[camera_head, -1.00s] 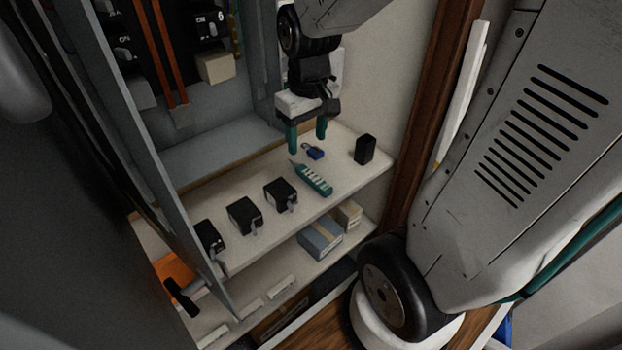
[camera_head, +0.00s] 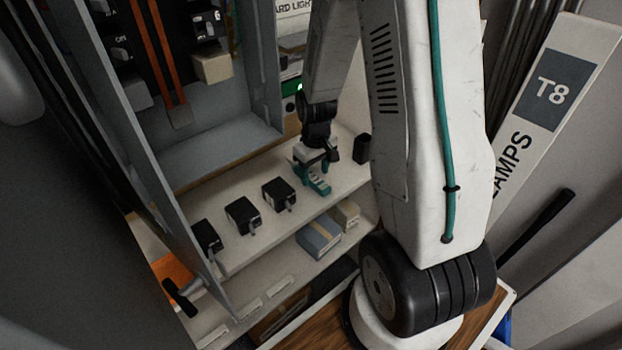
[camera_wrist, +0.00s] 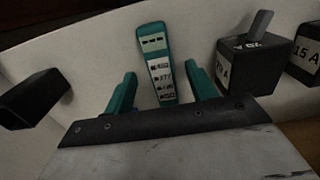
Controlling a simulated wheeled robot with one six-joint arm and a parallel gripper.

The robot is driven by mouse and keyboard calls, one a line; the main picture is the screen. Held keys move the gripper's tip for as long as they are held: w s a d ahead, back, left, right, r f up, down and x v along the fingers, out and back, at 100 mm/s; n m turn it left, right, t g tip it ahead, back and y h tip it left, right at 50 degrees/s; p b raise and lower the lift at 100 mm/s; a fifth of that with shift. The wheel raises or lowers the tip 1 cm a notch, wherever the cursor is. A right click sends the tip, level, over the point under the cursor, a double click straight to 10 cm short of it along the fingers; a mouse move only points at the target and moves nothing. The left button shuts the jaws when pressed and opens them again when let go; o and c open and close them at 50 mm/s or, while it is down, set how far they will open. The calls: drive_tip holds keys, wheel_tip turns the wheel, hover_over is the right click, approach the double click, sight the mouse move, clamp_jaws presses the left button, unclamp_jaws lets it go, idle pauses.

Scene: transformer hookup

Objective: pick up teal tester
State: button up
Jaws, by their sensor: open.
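The teal tester (camera_wrist: 157,57) lies on the white shelf, with a pale label panel on its face. In the wrist view it sits between the two teal fingers of my gripper (camera_wrist: 162,92), with a gap on each side. In the head view my gripper (camera_head: 313,181) is low over the shelf at the tester (camera_head: 321,187), which it partly hides. My gripper is open. The tester's near end is hidden behind the gripper body in the wrist view.
Several black blocks stand on the shelf (camera_head: 245,245); one marked 20 A (camera_wrist: 248,68) is close right of my gripper. Boxes (camera_head: 318,238) lie on the shelf below. A grey cabinet panel (camera_head: 165,200) rises at left.

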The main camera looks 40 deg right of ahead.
wheel_tip(320, 180, down, 2)
drive_tip(key=shift+f, duration=0.15)
drive_tip(key=c, duration=1.1)
drive_tip(key=shift+o, duration=0.2)
